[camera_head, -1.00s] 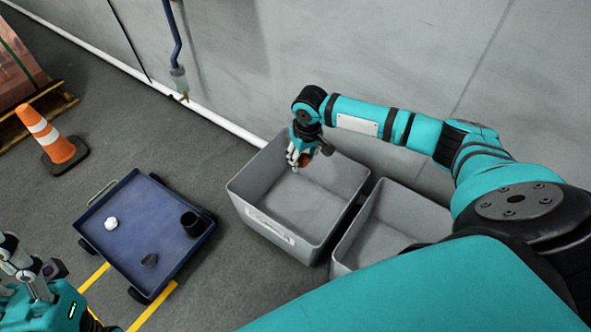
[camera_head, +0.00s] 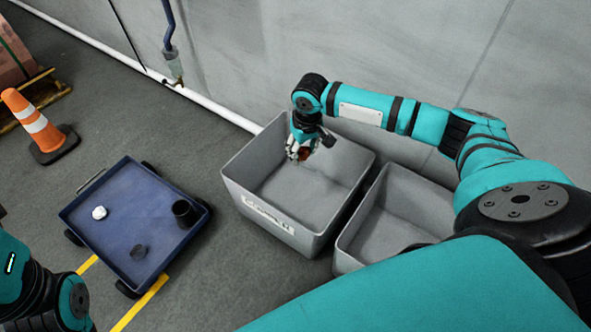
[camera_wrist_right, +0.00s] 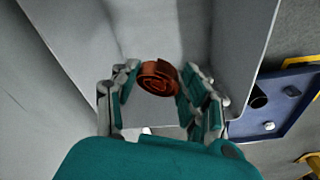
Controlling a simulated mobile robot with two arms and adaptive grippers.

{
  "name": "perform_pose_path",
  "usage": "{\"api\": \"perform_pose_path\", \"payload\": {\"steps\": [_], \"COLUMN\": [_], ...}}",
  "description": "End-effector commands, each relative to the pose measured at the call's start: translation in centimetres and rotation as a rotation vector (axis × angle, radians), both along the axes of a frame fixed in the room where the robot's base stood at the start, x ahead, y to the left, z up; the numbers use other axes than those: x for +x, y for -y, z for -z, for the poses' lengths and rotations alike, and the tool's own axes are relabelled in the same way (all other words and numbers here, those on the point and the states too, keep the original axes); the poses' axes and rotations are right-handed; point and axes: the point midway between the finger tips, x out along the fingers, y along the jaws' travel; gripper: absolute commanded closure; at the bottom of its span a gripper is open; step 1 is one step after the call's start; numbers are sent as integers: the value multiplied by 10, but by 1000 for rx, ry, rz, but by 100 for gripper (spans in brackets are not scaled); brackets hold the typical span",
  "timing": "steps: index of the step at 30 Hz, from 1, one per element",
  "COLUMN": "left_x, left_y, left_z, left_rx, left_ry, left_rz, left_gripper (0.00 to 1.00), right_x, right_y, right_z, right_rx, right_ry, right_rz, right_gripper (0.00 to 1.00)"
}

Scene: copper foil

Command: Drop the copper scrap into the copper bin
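The copper scrap (camera_wrist_right: 158,77) is a reddish-brown coiled strip of foil. In the right wrist view it sits between the fingers of my right gripper (camera_wrist_right: 160,88), which touch it on both sides. My left gripper is out of view; only part of my left arm shows at lower left.
A second grey bin (camera_head: 345,243) stands just right of the first, partly hidden by my right arm. A blue cart (camera_head: 125,215) holds a white lump (camera_head: 99,212) and two dark pieces. An orange cone (camera_head: 33,122) stands at left. A wall is behind the bins.

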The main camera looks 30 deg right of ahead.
Motion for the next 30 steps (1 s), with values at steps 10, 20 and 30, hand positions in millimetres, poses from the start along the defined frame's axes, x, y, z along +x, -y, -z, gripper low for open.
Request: {"api": "perform_pose_path", "payload": {"steps": [10,20,30], "left_x": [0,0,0], "left_y": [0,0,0], "left_z": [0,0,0], "left_rx": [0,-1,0], "left_ry": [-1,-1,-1], "left_rz": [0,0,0], "left_gripper": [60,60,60], "right_x": [0,-1,-10], "right_y": [0,0,-1], "right_z": [0,-22,-92], "right_rx": [0,0,0], "right_ry": [0,4,4], "right_rz": [0,1,0], "right_gripper": [29,29,29]}}
